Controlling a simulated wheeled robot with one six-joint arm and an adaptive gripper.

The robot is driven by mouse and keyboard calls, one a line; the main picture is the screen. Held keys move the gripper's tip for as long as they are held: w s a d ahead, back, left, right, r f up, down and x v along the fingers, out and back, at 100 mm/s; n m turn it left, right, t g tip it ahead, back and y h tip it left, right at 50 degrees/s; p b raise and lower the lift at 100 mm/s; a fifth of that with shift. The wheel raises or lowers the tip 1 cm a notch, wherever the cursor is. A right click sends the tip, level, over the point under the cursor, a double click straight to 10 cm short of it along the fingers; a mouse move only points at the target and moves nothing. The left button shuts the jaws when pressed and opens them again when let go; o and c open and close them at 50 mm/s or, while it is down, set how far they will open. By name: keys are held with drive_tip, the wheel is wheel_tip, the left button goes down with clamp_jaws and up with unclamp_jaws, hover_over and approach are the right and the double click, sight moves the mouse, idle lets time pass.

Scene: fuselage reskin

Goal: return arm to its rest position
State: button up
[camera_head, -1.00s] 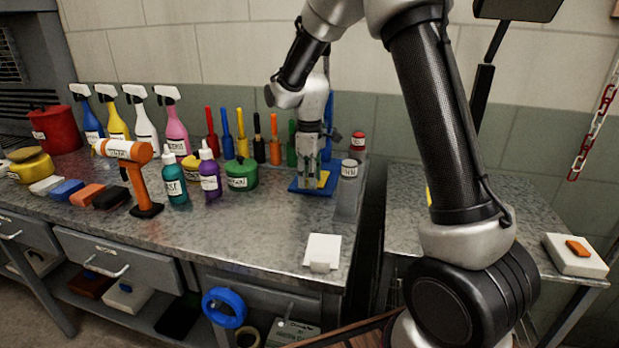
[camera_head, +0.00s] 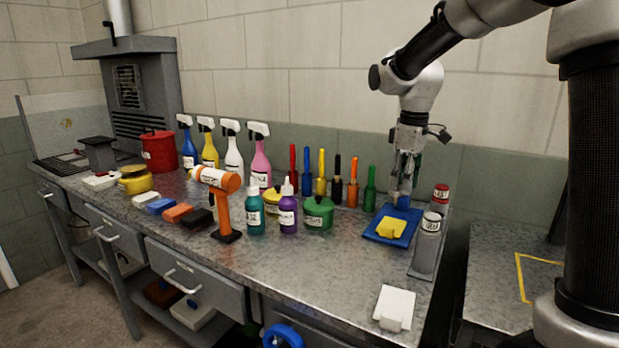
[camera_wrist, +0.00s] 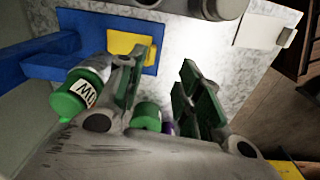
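My gripper (camera_head: 402,192) hangs pointing down at the back of the workbench (camera_head: 330,270), above the blue tray (camera_head: 372,237) with a yellow pad (camera_head: 391,228) on it. In the wrist view, my gripper (camera_wrist: 158,72) has its two green-padded fingers apart, with nothing held between them. The blue tray (camera_wrist: 85,22) and yellow pad (camera_wrist: 128,45) lie beyond the fingertips there. A green labelled item (camera_wrist: 78,95) stands close beside the left finger; whether they touch is unclear. My arm reaches in from the upper right, bent at the elbow.
Several coloured upright tools (camera_head: 338,182) stand just left of my gripper. Spray bottles (camera_head: 233,155), an orange drill-like tool (camera_head: 222,205) and pots crowd the bench's left. Bare bench lies in front. A white block (camera_head: 394,306) sits near the front edge.

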drive_tip(key=s+d+r+m+t, duration=0.1)
drive_tip(key=s+d+r+m, duration=0.15)
drive_tip(key=s, duration=0.45)
drive_tip(key=s+d+r+m+t, duration=0.1)
drive_tip(key=s+d+r+m, duration=0.15)
drive_tip(key=s, duration=0.35)
drive_tip(key=s+d+f+m+t, duration=0.1)
drive_tip(key=s+d+m, duration=0.1)
drive_tip(key=s, duration=0.5)
drive_tip(key=s+d+f+m, duration=0.1)
drive_tip(key=s+d+m, duration=0.1)
drive_tip(key=s, duration=0.5)
drive_tip(key=shift+s+f+m+t, duration=0.2)
drive_tip(key=shift+f+m+t, duration=0.2)
